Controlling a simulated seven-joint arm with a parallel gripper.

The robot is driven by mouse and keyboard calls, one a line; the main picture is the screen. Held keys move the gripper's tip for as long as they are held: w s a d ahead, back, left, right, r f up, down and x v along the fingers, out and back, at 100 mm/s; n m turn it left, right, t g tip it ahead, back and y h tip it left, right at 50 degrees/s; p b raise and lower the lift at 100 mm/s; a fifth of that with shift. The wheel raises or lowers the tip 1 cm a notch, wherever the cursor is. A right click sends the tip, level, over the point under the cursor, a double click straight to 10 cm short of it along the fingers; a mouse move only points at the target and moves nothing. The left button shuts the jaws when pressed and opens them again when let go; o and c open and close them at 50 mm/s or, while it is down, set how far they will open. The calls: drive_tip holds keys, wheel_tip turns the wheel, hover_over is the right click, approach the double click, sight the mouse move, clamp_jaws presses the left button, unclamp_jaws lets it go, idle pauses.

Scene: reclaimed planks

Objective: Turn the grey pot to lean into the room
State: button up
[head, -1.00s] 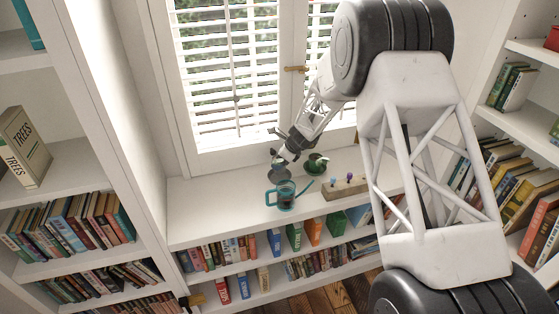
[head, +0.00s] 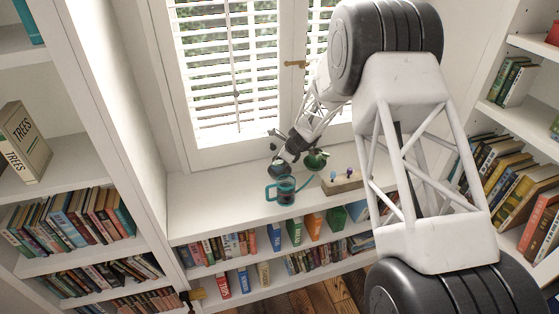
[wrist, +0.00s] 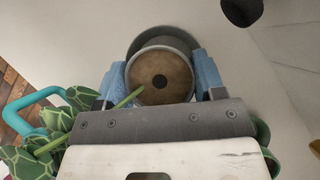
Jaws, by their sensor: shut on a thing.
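The grey pot (head: 279,170) is on the white shelf top below the window, behind the teal can. My gripper (head: 283,160) reaches down to it from above. In the wrist view, the blue fingers of my gripper (wrist: 158,68) stand on both sides of the grey pot (wrist: 160,43) and are shut on it. A brown round face with a dark centre shows between them. A green stem crosses its left edge, and patterned green leaves (wrist: 30,160) lie at lower left. I cannot tell how far the pot leans.
A teal can (head: 284,190) stands close in front of the pot. A green pot (head: 316,160) is just right of my gripper. A wooden block with small pegs (head: 343,183) lies further right. The shelf top (head: 215,200) is clear on the left.

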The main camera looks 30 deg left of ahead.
drive_tip(key=o, duration=1.3)
drive_tip(key=shift+c, duration=0.2)
drive_tip(key=v, duration=0.7)
drive_tip(key=shift+d+r, duration=0.2)
drive_tip(key=shift+r, duration=0.1)
